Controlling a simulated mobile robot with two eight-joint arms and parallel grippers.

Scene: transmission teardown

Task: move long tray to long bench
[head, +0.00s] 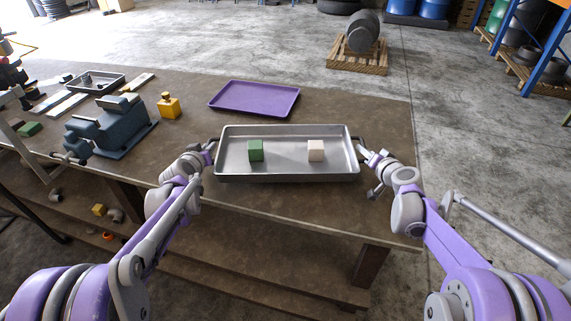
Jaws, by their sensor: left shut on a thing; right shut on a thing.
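The long tray (288,178) is a silver metal tray with a handle at each short end. It is level at the front right of the brown bench (385,115); I cannot tell whether it rests on the top or is held just above it. A green cube (255,151) and a cream cube (316,151) sit in it. My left gripper (210,148) is shut on the tray's left handle. My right gripper (362,150) is shut on the right handle.
A purple tray (254,98) lies behind the long tray. A blue-grey vise (108,126) and a yellow object (168,105) stand to the left. A small grey tray (95,82) is at the far left. A pallet with dark cylinders (357,62) stands on the floor behind.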

